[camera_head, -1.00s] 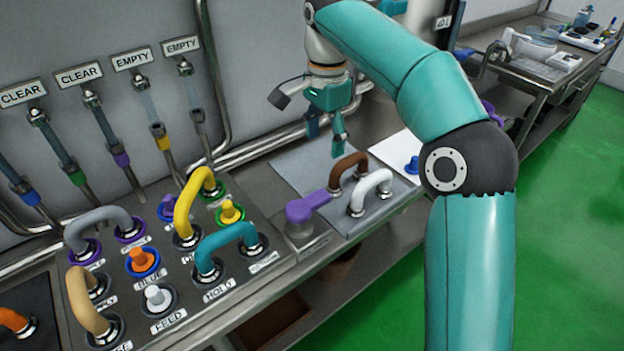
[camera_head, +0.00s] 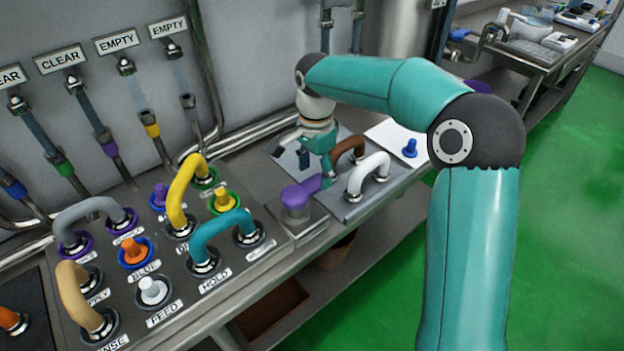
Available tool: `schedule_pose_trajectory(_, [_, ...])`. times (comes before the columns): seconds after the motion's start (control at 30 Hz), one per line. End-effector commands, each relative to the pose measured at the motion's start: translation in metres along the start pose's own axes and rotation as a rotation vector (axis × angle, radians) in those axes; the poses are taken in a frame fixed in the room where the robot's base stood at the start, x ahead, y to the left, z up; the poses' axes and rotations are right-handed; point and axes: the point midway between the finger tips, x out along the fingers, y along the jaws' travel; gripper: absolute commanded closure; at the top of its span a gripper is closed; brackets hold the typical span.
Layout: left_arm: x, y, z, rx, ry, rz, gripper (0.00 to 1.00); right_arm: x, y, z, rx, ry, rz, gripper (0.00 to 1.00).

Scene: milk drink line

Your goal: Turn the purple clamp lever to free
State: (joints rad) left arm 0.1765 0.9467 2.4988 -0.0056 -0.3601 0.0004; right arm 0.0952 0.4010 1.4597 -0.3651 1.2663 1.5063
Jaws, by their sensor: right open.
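The purple clamp lever (camera_head: 296,197) sits on a small metal block at the right end of the control panel. Its round hub is at the left and its arm points right and slightly back, toward the grey plate. My right gripper (camera_head: 316,166) is open, with its fingers pointing down just behind the lever's arm. One finger is close to the end of that arm; whether it touches cannot be told. The lever's far end is partly hidden by the gripper. My left gripper is out of view.
A brown handle (camera_head: 349,150) and a white handle (camera_head: 367,174) stand on the grey plate right beside the gripper. A teal handle (camera_head: 222,229) and a yellow handle (camera_head: 184,188) rise from the panel at left. A blue knob (camera_head: 410,148) stands on a white sheet.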

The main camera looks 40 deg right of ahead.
Motion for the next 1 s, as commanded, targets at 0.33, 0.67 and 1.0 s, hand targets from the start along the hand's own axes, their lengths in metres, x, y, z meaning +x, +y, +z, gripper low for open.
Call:
schedule_pose_trajectory(0.33, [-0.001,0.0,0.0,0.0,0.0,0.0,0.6,0.025,0.0,-0.001,0.0,0.001,-0.001,0.35])
schedule_pose_trajectory(0.67, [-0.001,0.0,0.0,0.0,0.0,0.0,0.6,0.025,0.0,-0.001,0.001,0.001,0.0,0.54])
schedule_pose_trajectory(1.0, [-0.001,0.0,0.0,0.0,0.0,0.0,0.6,0.025,0.0,-0.001,0.001,0.001,0.0,1.0])
